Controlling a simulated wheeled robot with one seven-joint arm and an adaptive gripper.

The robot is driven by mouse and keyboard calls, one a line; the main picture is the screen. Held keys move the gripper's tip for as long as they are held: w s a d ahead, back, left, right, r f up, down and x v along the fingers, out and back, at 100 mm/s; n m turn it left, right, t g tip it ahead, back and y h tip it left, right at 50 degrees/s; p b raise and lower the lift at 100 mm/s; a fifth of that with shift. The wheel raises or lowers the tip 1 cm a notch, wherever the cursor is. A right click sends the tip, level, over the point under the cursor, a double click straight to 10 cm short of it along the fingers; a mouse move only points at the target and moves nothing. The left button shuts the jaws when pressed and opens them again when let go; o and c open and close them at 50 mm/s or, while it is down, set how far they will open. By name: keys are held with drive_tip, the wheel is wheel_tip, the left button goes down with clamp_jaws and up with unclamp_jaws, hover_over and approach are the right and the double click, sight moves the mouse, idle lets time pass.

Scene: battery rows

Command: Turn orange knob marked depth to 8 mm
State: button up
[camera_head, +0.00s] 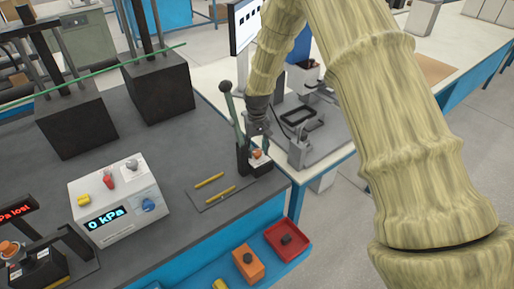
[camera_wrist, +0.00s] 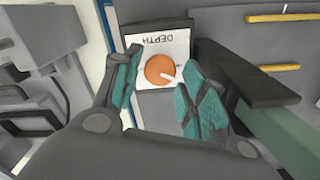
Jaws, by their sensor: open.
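The orange knob (camera_wrist: 159,70) sits on a white panel marked DEPTH (camera_wrist: 178,45), with a pale pointer aimed toward the lower right in the wrist view. In the head view the knob (camera_head: 257,154) is small, on a dark lever device (camera_head: 243,160) near the bench's right corner. My gripper (camera_wrist: 158,82) is open, with one teal-padded finger on each side of the knob in the wrist view. I cannot tell whether the fingers touch it. In the head view my gripper (camera_head: 256,132) is just above the knob. The scale marks are too small to read.
The device's lever (camera_head: 231,104) stands tall close beside my gripper. Two yellow rods (camera_head: 209,181) lie on a dark plate to the left. A white box reading 0 kPa (camera_head: 118,203) stands further left. Orange (camera_head: 248,264) and red (camera_head: 288,240) bins sit below the bench edge.

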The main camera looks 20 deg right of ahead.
drive_tip(key=shift+f, duration=0.55)
drive_tip(key=c, duration=0.8)
drive_tip(key=shift+o, duration=0.2)
drive_tip(key=shift+m, duration=0.3)
drive_tip(key=m+b, duration=0.1)
drive_tip(key=m, duration=1)
drive_tip(key=shift+r, duration=0.1)
drive_tip(key=shift+w, duration=0.1)
